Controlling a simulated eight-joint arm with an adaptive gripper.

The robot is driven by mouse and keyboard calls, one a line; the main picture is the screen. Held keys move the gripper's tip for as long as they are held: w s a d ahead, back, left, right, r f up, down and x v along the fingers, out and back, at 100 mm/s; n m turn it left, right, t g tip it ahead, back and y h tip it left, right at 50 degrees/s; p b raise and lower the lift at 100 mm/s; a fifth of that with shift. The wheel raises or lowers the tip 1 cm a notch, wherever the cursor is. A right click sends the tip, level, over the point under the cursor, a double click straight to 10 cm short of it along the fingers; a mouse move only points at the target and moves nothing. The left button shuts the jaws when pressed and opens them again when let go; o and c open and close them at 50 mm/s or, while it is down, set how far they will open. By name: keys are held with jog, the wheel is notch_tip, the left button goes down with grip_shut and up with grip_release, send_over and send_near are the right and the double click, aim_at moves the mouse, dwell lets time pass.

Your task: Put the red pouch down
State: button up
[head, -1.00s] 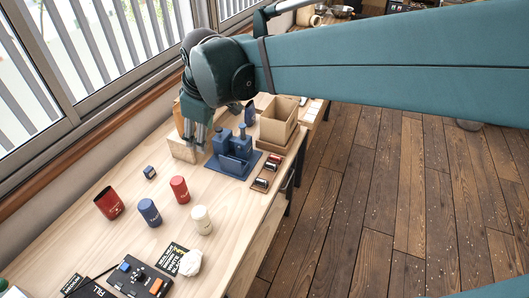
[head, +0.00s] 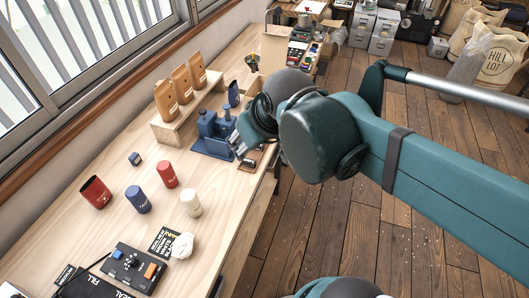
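I cannot make out a red pouch for certain. A dark red open-topped container (head: 96,192) with pale lettering stands on the left of the wooden table (head: 75,240). A plain red cylinder (head: 167,175) stands to its right. Three brown pouches (head: 183,84) stand in a row on a wooden riser (head: 172,130) by the window. My gripper (head: 237,147) is over the table's right edge, beside a blue stand (head: 210,130). Its fingers are small and partly hidden by my wrist, so I cannot tell whether it is open or holds anything.
A blue cylinder (head: 138,199), a cream cylinder (head: 190,203) and a small dark cube (head: 135,159) stand on the table. A black control box (head: 130,268) and a crumpled white lump (head: 182,245) are nearer. The tabletop between cube and riser is clear.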

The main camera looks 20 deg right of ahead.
jog(key=s, duration=0.1)
jog(key=s+d+f+m, duration=0.2)
jog(key=shift+s+d+f+t, duration=0.1)
jog(key=shift+s+d+t, duration=0.2)
jog(key=shift+s, duration=0.1)
